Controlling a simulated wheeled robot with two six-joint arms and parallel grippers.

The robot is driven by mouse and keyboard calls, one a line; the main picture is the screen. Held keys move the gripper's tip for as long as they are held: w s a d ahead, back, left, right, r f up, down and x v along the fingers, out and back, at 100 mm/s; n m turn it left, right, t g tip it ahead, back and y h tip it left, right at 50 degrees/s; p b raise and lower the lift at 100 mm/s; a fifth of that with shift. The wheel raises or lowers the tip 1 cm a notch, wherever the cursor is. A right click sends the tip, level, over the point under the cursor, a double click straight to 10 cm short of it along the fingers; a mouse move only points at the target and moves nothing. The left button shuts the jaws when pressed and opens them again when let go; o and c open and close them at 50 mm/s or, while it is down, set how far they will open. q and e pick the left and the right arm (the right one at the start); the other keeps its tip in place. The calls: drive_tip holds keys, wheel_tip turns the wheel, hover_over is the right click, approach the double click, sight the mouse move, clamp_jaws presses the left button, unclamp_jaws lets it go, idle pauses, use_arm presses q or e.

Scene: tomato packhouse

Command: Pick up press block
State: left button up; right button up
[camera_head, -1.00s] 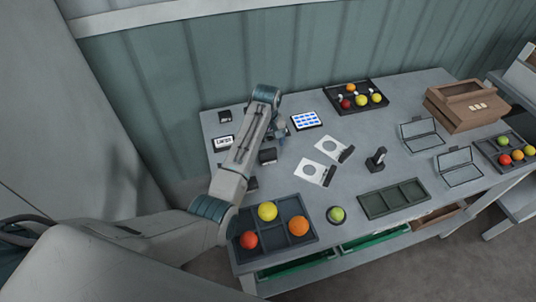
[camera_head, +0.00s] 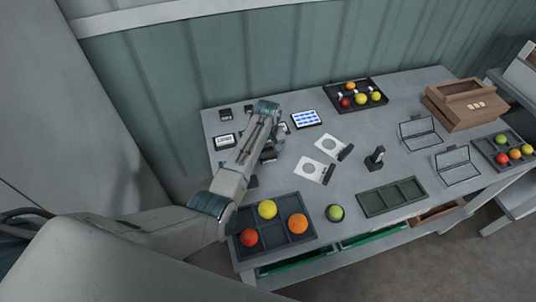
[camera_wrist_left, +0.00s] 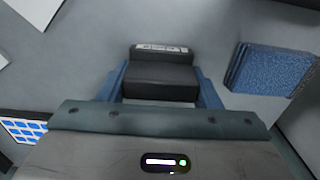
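A dark block with a white lettered strip (camera_wrist_left: 161,78), which may be the press block, sits between the two fingers of my left gripper (camera_wrist_left: 161,84) in the left wrist view. The blue fingers stand close along both of its sides. Whether they press on it cannot be told. In the head view my left gripper (camera_head: 268,150) is low over the back left of the table, and my own arm hides much of it and the block. My right gripper is not in view.
A blue sponge-like block (camera_wrist_left: 268,70) lies right of the gripper in the left wrist view. The table holds a labelled device (camera_head: 224,141), a blue-screened tablet (camera_head: 306,119), white cards (camera_head: 328,146), a dark upright tool (camera_head: 375,158) and a fruit tray (camera_head: 272,248) at the front left.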

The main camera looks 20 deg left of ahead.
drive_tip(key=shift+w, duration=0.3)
